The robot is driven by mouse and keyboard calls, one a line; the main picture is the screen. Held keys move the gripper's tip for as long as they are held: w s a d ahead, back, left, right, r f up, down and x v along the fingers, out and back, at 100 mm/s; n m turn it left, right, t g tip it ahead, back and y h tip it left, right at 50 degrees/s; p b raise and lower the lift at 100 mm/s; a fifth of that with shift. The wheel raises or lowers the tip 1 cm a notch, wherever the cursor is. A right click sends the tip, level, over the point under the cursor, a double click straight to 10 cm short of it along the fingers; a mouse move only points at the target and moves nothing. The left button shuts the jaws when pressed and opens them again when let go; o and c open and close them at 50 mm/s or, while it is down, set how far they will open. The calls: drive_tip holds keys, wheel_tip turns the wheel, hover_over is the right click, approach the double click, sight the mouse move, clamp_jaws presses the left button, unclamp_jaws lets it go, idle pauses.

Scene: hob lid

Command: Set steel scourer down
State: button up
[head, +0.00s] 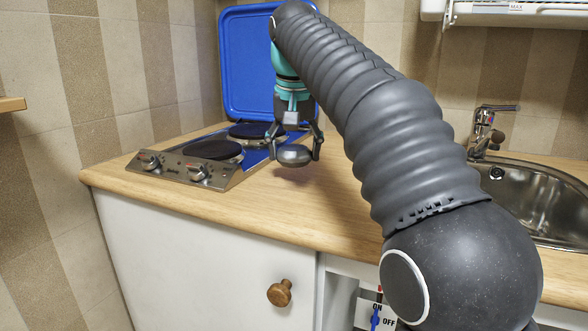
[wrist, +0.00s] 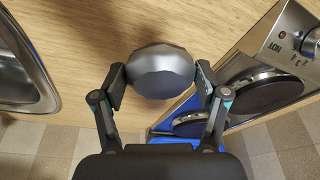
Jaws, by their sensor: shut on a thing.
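The steel scourer (head: 295,156) is a dark grey, rounded, faceted lump. My gripper (head: 296,150) is shut on it, one finger on each side. In the head view the scourer hangs beside the right edge of the hob, and it seems a little above the wooden worktop. In the wrist view the scourer (wrist: 161,70) sits between the two fingertips (wrist: 161,80), with worktop behind it. How large the gap beneath it is, I cannot tell.
The hob (head: 205,160) with two dark plates stands left, its blue lid (head: 247,60) raised against the wall. Bare worktop (head: 300,205) lies in front and right of the scourer. A steel sink (head: 540,195) and tap (head: 484,130) are at the right.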

sight(294, 184)
drive_tip(key=shift+f+b, duration=0.7)
drive_tip(key=shift+f, duration=1.3)
drive_tip(key=shift+f, duration=0.15)
drive_tip(key=o, duration=1)
drive_tip(key=p+v, duration=0.1)
drive_tip(key=v, duration=1.1)
drive_tip(key=shift+w, duration=0.1)
